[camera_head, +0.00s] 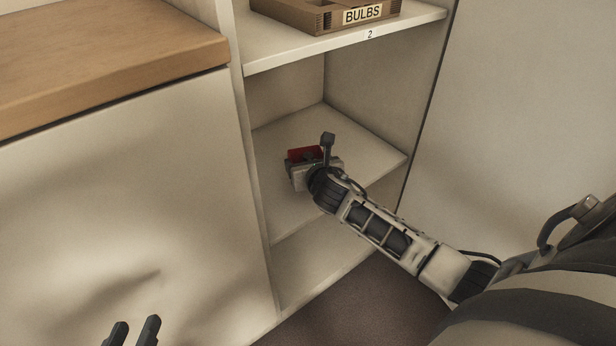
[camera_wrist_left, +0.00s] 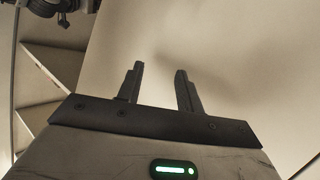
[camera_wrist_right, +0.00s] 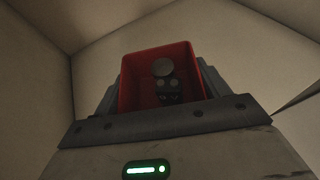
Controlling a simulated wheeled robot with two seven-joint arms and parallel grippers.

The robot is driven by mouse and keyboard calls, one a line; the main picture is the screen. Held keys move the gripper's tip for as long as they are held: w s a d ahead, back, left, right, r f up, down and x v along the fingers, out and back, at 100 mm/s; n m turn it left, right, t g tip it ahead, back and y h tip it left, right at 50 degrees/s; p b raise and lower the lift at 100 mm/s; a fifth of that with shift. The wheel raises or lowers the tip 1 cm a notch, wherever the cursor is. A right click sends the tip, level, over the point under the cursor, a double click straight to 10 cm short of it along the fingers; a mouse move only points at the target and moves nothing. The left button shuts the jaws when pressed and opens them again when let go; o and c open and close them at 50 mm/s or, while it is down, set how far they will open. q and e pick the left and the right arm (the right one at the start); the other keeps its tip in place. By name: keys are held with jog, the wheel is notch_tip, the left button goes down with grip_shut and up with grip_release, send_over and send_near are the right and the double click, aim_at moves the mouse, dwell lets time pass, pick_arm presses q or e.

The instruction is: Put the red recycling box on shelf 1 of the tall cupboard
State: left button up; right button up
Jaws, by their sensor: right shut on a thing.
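The red recycling box (camera_head: 294,155) is inside the tall cupboard, at the shelf below the one labelled 2. It is mostly hidden by my right gripper (camera_head: 314,165) in the head view. In the right wrist view the box (camera_wrist_right: 127,85) is open-topped, with dark and grey round items inside. My right gripper (camera_wrist_right: 158,92) is shut on the box, a finger on either side. I cannot tell whether the box touches the shelf board (camera_head: 375,150). My left gripper (camera_head: 133,333) is open and empty in front of the white cabinet, and also shows in the left wrist view (camera_wrist_left: 160,88).
Shelf 2 (camera_head: 420,18) above holds a brown box (camera_head: 290,12) labelled BULBS. A wooden-topped low cabinet (camera_head: 120,190) stands left of the cupboard. The shelf around the red box is clear, and a lower bay (camera_head: 310,265) looks empty.

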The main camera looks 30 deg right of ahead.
jog(key=f+b, duration=0.1)
jog(key=f, duration=0.1)
jog(key=f+b, duration=0.1)
jog(key=shift+w+d+f+b, duration=0.1)
jog(key=shift+w+f+b, duration=0.1)
jog(key=shift+f+b, duration=0.15)
jog(key=shift+r, duration=0.15)
pick_arm(q)
jog(key=shift+w+d+r+n+t+h, duration=0.15)
jog(key=shift+d+r+n+t+h, duration=0.15)
jog(key=shift+d+r+n+h, duration=0.15)
pick_arm(e)
jog(key=o, duration=1)
